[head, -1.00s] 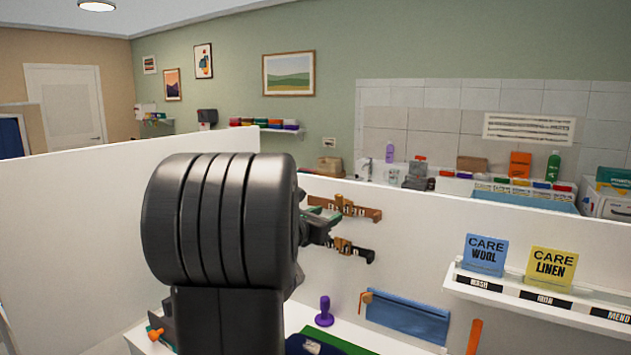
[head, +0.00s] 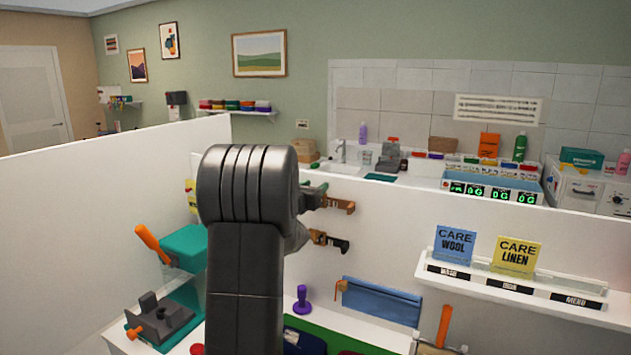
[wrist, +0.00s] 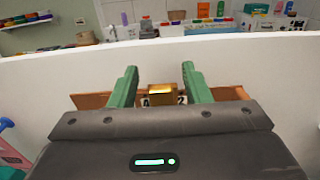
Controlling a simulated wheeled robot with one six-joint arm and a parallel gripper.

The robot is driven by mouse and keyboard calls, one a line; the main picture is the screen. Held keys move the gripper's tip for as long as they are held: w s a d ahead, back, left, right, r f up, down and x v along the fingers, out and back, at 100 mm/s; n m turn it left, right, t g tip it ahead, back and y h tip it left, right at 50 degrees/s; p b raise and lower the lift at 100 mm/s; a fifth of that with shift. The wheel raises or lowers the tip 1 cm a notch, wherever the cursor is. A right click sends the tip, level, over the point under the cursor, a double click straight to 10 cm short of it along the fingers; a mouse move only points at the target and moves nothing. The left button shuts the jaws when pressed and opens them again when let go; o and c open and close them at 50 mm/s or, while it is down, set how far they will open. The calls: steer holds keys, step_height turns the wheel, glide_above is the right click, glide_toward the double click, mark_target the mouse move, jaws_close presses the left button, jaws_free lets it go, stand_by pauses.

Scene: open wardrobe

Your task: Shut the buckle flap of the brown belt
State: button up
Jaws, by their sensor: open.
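The brown belt (head: 346,207) is fixed along the white panel, partly hidden by my arm in the head view. In the wrist view its strap (wrist: 92,100) shows on both sides of my gripper (wrist: 160,80). A gold buckle piece (wrist: 164,95) shows between the two green fingers, which are apart. I cannot tell whether the fingers touch it, or how far its flap stands open. A label with dark characters sits behind the buckle, mostly hidden. In the head view my gripper is beside the brown belt's left part.
A shelf (head: 520,287) with blue and yellow care cards is at right. A blue pouch (head: 380,300), a purple stamp (head: 302,300) and a teal box (head: 186,247) with an orange handle are lower down.

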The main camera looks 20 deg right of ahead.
steer(key=shift+w+d, duration=0.45)
steer(key=shift+d, duration=0.05)
steer(key=shift+c, duration=0.4)
jaws_close()
